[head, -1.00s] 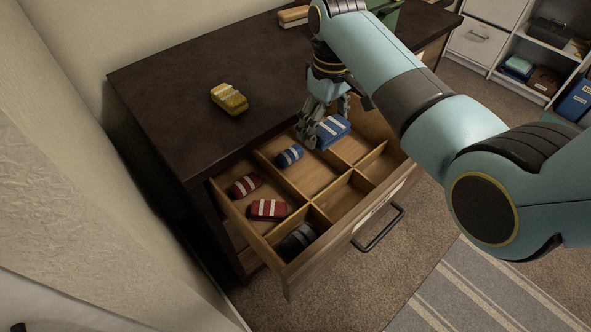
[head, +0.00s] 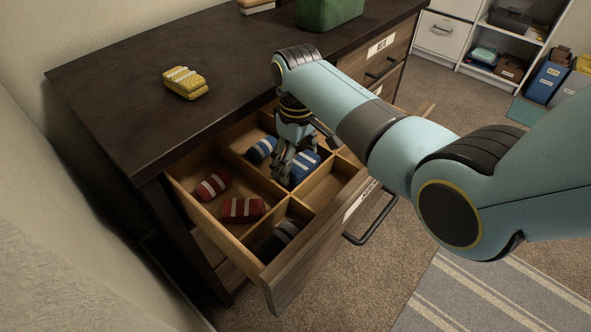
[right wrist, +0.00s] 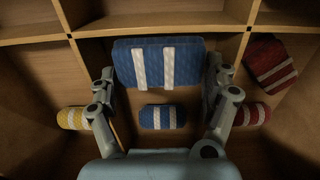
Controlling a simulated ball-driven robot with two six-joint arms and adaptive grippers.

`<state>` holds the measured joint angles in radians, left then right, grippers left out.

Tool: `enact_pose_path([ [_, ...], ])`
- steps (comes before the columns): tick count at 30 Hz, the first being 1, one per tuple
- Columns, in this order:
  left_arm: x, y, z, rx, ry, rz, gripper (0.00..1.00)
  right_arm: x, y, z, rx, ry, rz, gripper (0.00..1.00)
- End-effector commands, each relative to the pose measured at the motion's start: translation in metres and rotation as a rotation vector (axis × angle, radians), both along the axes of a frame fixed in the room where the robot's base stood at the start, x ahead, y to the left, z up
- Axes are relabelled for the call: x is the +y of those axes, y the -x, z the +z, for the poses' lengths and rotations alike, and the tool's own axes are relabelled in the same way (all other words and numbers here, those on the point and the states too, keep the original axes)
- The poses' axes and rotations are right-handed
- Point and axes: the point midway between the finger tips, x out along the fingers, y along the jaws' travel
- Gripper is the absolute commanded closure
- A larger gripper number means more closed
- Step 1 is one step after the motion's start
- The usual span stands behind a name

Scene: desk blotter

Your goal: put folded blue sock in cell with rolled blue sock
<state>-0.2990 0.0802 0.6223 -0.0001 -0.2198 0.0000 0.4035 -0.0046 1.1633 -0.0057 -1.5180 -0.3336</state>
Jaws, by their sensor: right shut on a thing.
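The folded blue sock (head: 304,166), with white stripes, is between the fingers of my right gripper (head: 284,176), which is shut on it. The wrist view shows the folded sock (right wrist: 180,62) level, with a finger at each side. It is at or just above the middle cell of the open drawer. The rolled blue sock (head: 262,150) lies in that cell, towards the dresser; it also shows in the right wrist view (right wrist: 160,117). I cannot tell whether the folded sock touches the cell floor. My left gripper is out of view.
A rolled red sock (head: 213,185) and a folded red sock (head: 243,208) lie in the neighbouring cell. A dark sock (head: 285,232) is in a front cell. A rolled yellow sock (right wrist: 73,118) lies across the other divider. A folded yellow sock (head: 185,82) sits on the dresser top (head: 130,105).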

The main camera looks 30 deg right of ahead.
Motion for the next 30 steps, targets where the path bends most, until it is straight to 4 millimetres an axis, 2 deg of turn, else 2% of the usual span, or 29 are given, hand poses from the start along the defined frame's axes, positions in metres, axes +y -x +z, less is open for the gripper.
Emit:
enact_pose_path([
  [3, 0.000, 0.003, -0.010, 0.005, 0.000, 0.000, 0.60, 0.000, 0.001, -0.022, 0.004, 0.000, 0.000, 0.39],
  [6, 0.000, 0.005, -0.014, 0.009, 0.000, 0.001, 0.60, 0.000, 0.001, -0.032, 0.002, 0.000, 0.000, 0.39],
  [16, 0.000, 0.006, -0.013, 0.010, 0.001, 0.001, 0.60, 0.000, 0.001, -0.033, 0.001, 0.000, 0.000, 0.39],
  [17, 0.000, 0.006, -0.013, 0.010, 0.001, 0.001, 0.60, 0.000, 0.001, -0.032, 0.001, 0.000, 0.000, 0.13],
  [18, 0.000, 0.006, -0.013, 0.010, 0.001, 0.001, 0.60, 0.000, 0.001, -0.032, 0.001, 0.000, 0.000, 0.08],
  [26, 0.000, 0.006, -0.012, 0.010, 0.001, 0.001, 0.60, 0.000, 0.001, -0.032, 0.001, 0.000, 0.000, 0.07],
  [30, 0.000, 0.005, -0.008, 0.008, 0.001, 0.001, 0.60, 0.000, 0.000, -0.021, -0.001, 0.000, 0.000, 0.07],
])
